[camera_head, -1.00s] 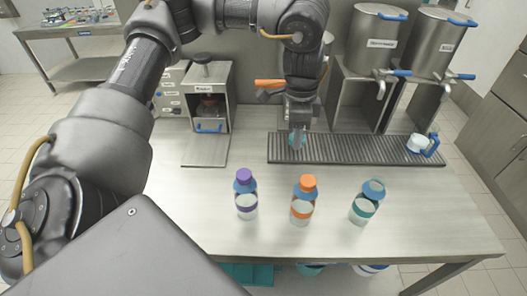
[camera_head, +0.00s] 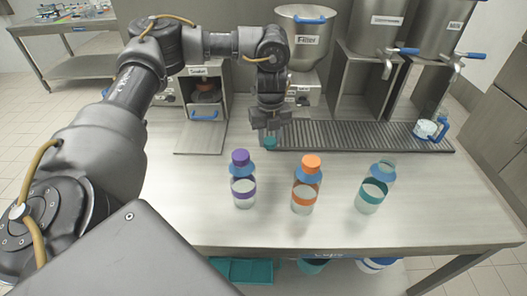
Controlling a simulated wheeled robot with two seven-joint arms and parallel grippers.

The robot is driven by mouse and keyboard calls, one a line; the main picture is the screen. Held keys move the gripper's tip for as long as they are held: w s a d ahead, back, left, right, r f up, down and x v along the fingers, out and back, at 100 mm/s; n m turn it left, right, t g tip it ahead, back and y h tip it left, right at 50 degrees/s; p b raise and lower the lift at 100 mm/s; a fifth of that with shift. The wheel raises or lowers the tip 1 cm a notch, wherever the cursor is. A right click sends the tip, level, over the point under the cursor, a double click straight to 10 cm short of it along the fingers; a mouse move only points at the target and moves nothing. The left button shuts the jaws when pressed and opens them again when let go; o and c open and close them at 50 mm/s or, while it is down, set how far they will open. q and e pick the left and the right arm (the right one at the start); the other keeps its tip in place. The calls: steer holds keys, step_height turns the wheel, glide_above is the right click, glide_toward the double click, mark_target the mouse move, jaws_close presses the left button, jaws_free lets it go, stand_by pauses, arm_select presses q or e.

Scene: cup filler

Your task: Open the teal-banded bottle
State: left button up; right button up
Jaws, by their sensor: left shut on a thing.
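The teal-banded bottle (camera_head: 373,188) stands upright at the right of the row on the table, its top looking uncapped. My left gripper (camera_head: 270,130) is shut on a small teal cap (camera_head: 270,143), up and left of that bottle and well apart from it. The cap is partly hidden by the fingers. I cannot tell whether it touches the surface below. My right gripper is not in view.
An orange-capped bottle (camera_head: 307,186) and a purple-capped bottle (camera_head: 242,182) stand left of the teal-banded one. Behind them lies a ribbed drip tray (camera_head: 350,137) with a blue-handled mug (camera_head: 426,130) at its right end. The table front (camera_head: 270,226) is clear.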

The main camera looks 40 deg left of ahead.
arm_select(q)
glide_above(269, 165)
step_height(269, 165, down, 5)
steer(key=shift+a+r, duration=0.1)
steer(key=shift+s+f, duration=0.1)
steer(key=shift+f, duration=0.3)
step_height(269, 165, down, 4)
steer(key=shift+r+b, duration=0.25)
steer(key=shift+b, duration=0.1)
steer(key=o, duration=1.1)
steer(key=shift+f, duration=0.1)
